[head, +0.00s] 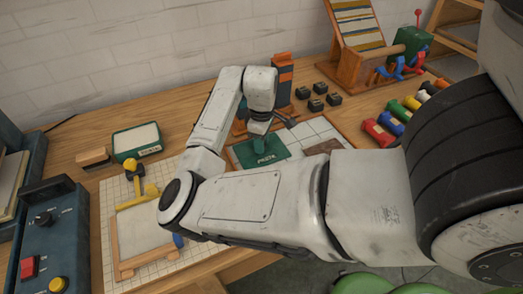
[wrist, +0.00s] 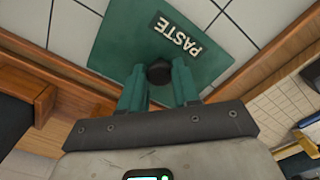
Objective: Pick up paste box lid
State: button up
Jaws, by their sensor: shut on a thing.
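The paste box lid (head: 268,157) is a flat green plate over the white tiled board in the middle of the bench. In the wrist view the lid (wrist: 215,60) carries a black label reading PASTE and a dark round knob (wrist: 159,73). My gripper (head: 259,142) comes down on the lid from above. In the wrist view the teal fingers of my gripper (wrist: 159,84) stand on both sides of the knob and are shut on it. I cannot tell whether the lid touches the tiles.
A green open box (head: 136,153) with a pale inside stands at the left. An orange-and-dark box (head: 283,75) and several small black blocks (head: 317,105) are behind the board. Colored skeins (head: 391,123) lie at the right. A control box (head: 50,228) stands front left.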

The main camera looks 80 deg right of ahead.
jog(key=c, duration=0.5)
grip_shut()
jog(key=shift+r, duration=0.15)
